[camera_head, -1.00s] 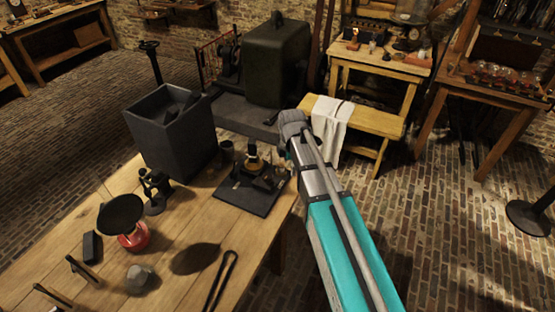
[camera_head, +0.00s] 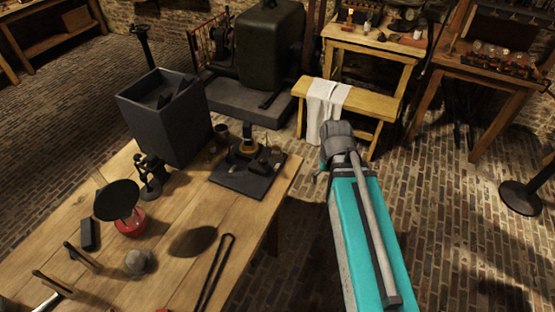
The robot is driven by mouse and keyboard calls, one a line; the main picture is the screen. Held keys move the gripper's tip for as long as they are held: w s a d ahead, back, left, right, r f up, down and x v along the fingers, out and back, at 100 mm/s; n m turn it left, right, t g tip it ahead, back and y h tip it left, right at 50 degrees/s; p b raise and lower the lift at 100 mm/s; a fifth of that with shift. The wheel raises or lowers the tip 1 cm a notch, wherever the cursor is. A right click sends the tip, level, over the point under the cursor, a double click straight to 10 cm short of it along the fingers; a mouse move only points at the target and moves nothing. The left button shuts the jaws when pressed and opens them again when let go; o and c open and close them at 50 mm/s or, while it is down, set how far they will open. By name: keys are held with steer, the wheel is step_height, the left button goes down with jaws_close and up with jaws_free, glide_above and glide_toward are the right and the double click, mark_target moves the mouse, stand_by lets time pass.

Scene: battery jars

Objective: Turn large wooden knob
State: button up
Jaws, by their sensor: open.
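I cannot pick out a large wooden knob for certain. A dark square board (camera_head: 240,182) near the far right corner of the wooden table carries a small apparatus with a yellowish round part (camera_head: 248,148), too small to tell if it is the knob. My teal and grey arm reaches in from the bottom right, right of the table, its grey joint in front of the bench.
On the wooden table (camera_head: 180,215) stand a tall grey box (camera_head: 180,130), a black pan on a red base (camera_head: 118,200), tongs (camera_head: 217,272) and a grey lump (camera_head: 136,262). A bench (camera_head: 370,105) with a white cloth (camera_head: 325,110) stands behind.

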steer(key=shift+s+d+m, duration=0.6)
steer(key=shift+s+m, duration=0.25)
steer(key=shift+m, duration=0.35)
steer(key=shift+c, duration=0.2)
